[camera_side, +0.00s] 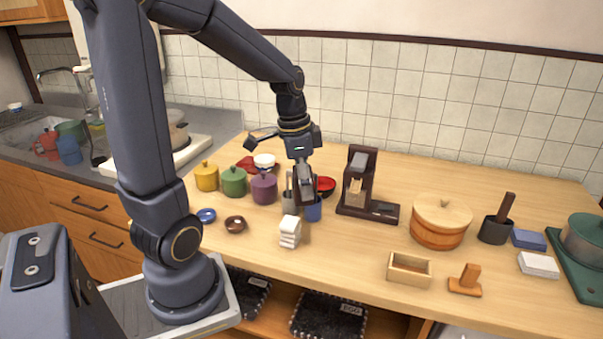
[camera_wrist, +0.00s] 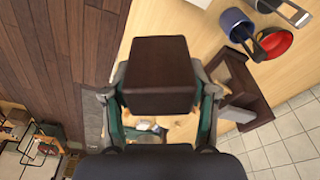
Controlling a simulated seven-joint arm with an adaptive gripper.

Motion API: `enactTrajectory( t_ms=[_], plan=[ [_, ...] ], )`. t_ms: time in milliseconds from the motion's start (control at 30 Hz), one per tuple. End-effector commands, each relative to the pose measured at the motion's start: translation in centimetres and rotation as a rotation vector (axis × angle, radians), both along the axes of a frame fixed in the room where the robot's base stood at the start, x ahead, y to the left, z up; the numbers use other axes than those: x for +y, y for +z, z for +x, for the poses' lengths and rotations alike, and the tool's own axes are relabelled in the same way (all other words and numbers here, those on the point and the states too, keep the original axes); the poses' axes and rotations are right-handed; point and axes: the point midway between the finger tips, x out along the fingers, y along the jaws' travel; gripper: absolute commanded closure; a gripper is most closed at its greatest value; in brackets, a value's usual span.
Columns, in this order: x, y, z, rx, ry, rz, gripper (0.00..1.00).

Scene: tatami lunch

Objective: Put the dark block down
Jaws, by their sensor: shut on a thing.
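The dark brown block (camera_wrist: 160,75) fills the middle of the wrist view, gripped between the two fingers of my gripper (camera_wrist: 161,100). In the side view my gripper (camera_side: 304,188) points down over the wooden table (camera_side: 360,255), and the block (camera_side: 306,182) appears small and dark at its fingertips. The block looks raised above the table, near the blue cup (camera_side: 313,211) and the white stack (camera_side: 290,232). I cannot tell the exact gap beneath it.
A dark wooden stand (camera_side: 387,211) is right of my gripper, with a red bowl (camera_side: 326,185) behind. Yellow, green and purple pots (camera_side: 264,188) stand left. A round tub (camera_side: 438,235) and small open box (camera_side: 409,270) stand right. Bare table lies in front of the stand.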

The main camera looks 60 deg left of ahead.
Motion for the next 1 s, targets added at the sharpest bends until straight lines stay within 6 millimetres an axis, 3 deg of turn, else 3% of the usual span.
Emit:
enactTrajectory(
  t_ms=[167,300,433,600,800,1000],
  plan=[
    [5.2,0.4,2.4,0.002,0.241,0.001,0.8],
    [11.5,0.4,4.0,0.003,0.511,0.002,0.8],
    [17.9,0.0,4.4,0.004,0.771,0.003,0.8],
    [23.1,-0.5,4.0,0.003,0.987,0.002,0.8],
    [26.9,-0.9,3.3,0.002,1.135,0.002,0.8],
    [26.7,-3.9,3.3,0.004,1.135,-0.001,0.8]
  ],
)
